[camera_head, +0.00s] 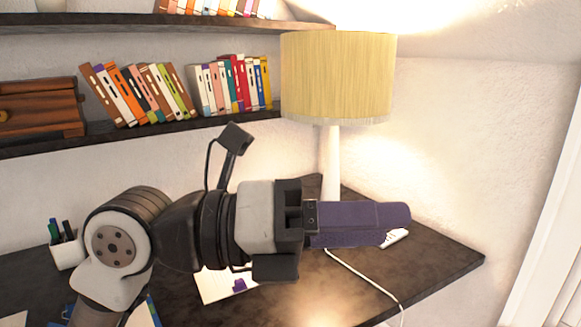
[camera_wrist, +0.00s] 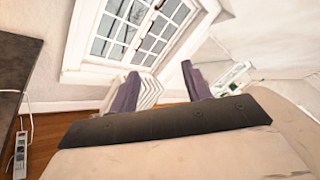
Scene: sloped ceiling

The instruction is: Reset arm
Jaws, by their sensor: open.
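My gripper (camera_head: 408,222) extends to the right across the head view, raised in front of the dark desk and the lamp. Its purple fingers overlap in that view. In the wrist view my gripper (camera_wrist: 160,82) shows its two purple fingers spread apart with nothing between them. It is open and empty. Beyond the fingers, the wrist view shows a white-framed window (camera_wrist: 135,30) and a white radiator (camera_wrist: 150,92).
A lamp with a yellow shade (camera_head: 336,78) stands on the dark desk (camera_head: 440,262). Shelves with books (camera_head: 232,85) are on the wall behind. A pen cup (camera_head: 67,250) is at the left. A power strip (camera_wrist: 20,155) lies on the wooden floor.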

